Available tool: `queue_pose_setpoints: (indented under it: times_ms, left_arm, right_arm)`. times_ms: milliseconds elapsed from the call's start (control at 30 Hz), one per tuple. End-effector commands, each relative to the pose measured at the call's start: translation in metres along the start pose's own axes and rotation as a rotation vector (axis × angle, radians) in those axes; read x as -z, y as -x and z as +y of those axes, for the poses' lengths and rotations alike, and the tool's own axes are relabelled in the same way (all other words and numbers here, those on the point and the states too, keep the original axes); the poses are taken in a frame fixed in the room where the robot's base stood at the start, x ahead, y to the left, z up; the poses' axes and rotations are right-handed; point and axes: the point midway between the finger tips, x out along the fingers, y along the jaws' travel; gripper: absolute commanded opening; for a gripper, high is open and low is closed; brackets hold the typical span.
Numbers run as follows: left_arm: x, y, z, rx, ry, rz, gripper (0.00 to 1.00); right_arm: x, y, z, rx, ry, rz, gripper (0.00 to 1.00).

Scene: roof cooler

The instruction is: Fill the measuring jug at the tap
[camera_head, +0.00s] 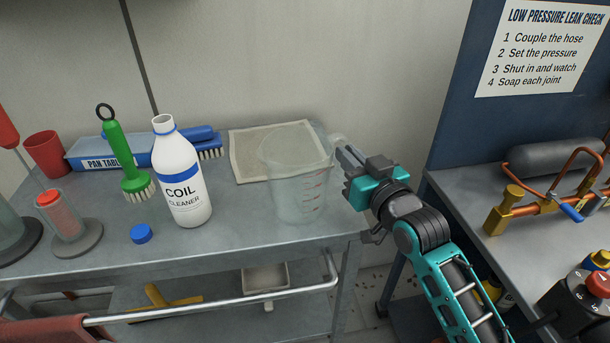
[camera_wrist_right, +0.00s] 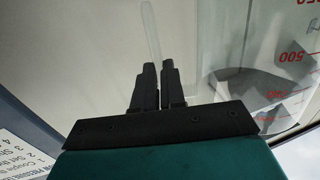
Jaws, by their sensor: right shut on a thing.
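The measuring jug (camera_head: 292,178) is clear with red graduation marks and stands upright at the right end of the grey cart top (camera_head: 255,222). I see no water in it. My right gripper (camera_head: 344,153) comes in from the right and is shut on the jug's handle. In the right wrist view the fingers (camera_wrist_right: 158,72) are close together on the pale handle strip (camera_wrist_right: 150,28), and the jug wall (camera_wrist_right: 265,75) with red figures is at the right. No tap shows in either view. My left gripper is out of view.
A white coil cleaner bottle (camera_head: 181,178), its blue cap (camera_head: 141,234), a green brush (camera_head: 124,160) and a red cup (camera_head: 46,154) stand left of the jug.

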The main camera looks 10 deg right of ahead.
Motion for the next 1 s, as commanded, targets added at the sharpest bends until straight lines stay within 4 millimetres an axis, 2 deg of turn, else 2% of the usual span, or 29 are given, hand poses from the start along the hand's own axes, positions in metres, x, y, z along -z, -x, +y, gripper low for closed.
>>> queue_pose_setpoints:
  times_ms: [267,467,567,800,1000]
  left_arm:
    - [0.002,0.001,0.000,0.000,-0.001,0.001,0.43]
    - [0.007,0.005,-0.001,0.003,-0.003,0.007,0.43]
    - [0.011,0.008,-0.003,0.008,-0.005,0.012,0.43]
    - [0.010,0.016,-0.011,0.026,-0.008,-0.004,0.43]
    - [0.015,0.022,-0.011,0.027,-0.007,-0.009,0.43]
  right_arm:
    - [0.007,0.000,0.000,0.000,0.000,0.003,0.00]
    - [0.034,0.000,-0.001,0.000,0.000,0.006,0.00]
    - [0.058,-0.001,-0.002,0.000,0.002,0.009,0.00]
    - [0.130,0.000,-0.005,0.000,0.002,0.010,0.00]
    - [0.175,0.000,-0.006,0.001,0.002,0.007,0.00]
